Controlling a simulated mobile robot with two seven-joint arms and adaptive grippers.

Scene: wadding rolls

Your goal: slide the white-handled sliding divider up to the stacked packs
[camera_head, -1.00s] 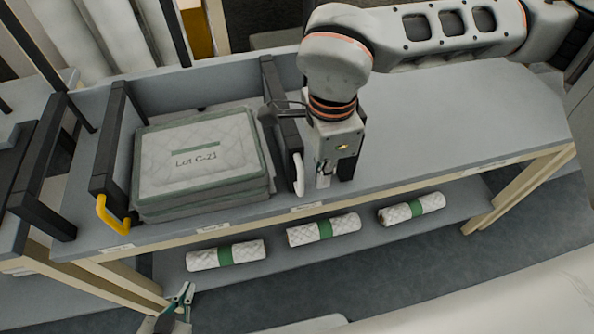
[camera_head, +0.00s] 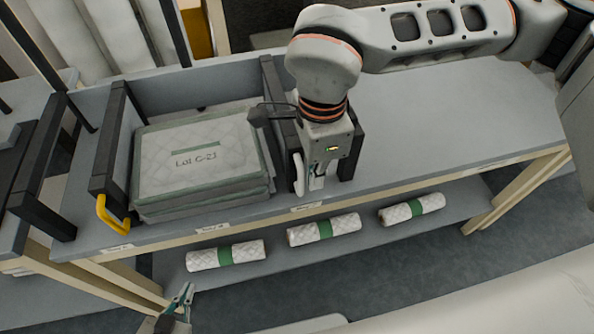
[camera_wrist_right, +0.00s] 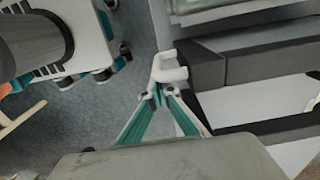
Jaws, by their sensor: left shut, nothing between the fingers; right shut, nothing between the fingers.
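The stacked packs (camera_head: 195,160), labelled Lot C-21, lie in a bay on the table in the head view. The sliding divider (camera_head: 286,155) stands upright just right of them, with a narrow gap at the front. Its white handle (camera_head: 298,174) is at the front end; the handle also shows in the right wrist view (camera_wrist_right: 168,70). My right gripper (camera_head: 315,187) is shut and empty, pointing down right beside the handle on its right. In the wrist view its fingertips (camera_wrist_right: 160,93) are at the handle; contact is unclear. My left gripper (camera_head: 184,296) is shut and empty, low in front of the table.
A dark upright with a yellow handle (camera_head: 112,216) bounds the bay on the left. Another dark upright (camera_head: 353,160) stands just right of my right gripper. White rolls with green bands (camera_head: 226,255) lie on the lower shelf. The tabletop (camera_head: 440,115) further right is clear.

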